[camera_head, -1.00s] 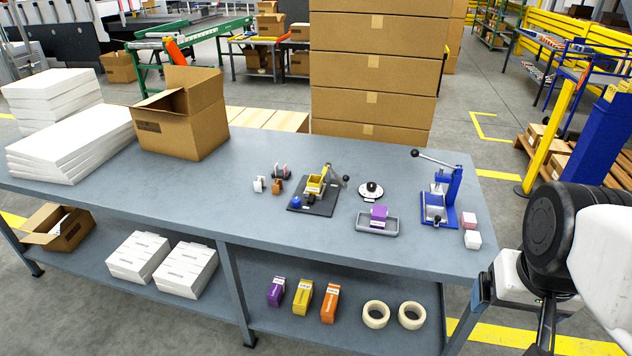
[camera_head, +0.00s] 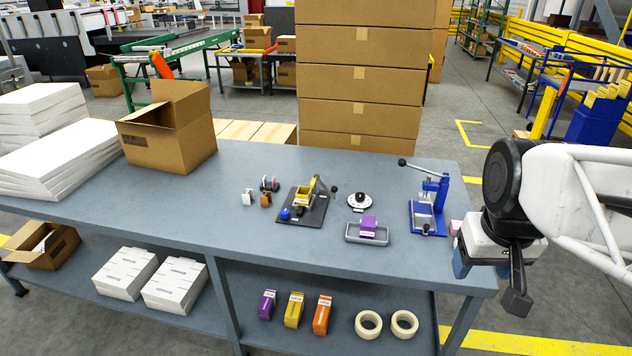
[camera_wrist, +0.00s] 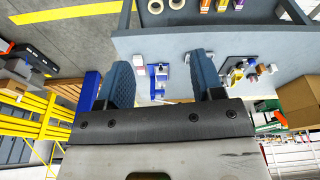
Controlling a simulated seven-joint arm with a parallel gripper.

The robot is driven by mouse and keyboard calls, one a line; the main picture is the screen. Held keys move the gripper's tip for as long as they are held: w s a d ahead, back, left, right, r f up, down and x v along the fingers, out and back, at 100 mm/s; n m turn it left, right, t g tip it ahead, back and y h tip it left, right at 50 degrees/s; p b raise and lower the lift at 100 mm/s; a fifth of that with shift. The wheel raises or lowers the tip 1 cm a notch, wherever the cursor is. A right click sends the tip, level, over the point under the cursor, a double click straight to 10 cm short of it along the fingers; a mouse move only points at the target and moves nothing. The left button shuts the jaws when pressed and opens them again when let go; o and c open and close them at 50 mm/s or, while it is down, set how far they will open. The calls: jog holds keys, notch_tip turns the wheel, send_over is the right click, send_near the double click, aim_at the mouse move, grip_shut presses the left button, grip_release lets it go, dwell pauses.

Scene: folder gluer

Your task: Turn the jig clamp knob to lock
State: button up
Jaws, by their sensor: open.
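The jig is a black plate (camera_head: 312,208) on the grey-blue table, holding a yellow carton (camera_head: 303,197). A blue knob (camera_head: 285,213) sits at its front left corner. A lever with a black ball end (camera_head: 333,189) stands at its right side. The jig also shows small at the right of the wrist view (camera_wrist: 238,75). My gripper (camera_wrist: 163,78) is open and empty, its two blue-grey fingers wide apart. In the head view it is at the table's right end, far right of the jig, partly hidden by my wrist.
A blue press (camera_head: 428,208) with a long lever stands between jig and gripper. A dial (camera_head: 360,202) and a grey tray (camera_head: 352,237) with a purple carton lie right of the jig. Small stamps (camera_head: 265,199) stand left. An open cardboard box (camera_head: 165,140) is farther left. The table's front middle is clear.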

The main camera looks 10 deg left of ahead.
jog(key=w+a+n, duration=0.2)
jog(key=w+a, duration=0.2)
jog(key=w, duration=0.4)
jog(key=w+a+n, duration=0.2)
jog(key=w+a, duration=0.2)
jog(key=w, duration=0.4)
jog(key=n+g, duration=0.3)
jog(key=n, duration=0.8)
send_over(285, 211)
jog(key=f, duration=2.3)
jog(key=shift+d+f, duration=0.2)
jog(key=shift+d, duration=0.1)
jog(key=shift+w+a+f, duration=0.15)
jog(key=shift+a+f, duration=0.15)
jog(key=shift+a, duration=0.05)
jog(key=shift+f, duration=0.1)
jog(key=shift+f, duration=3.8)
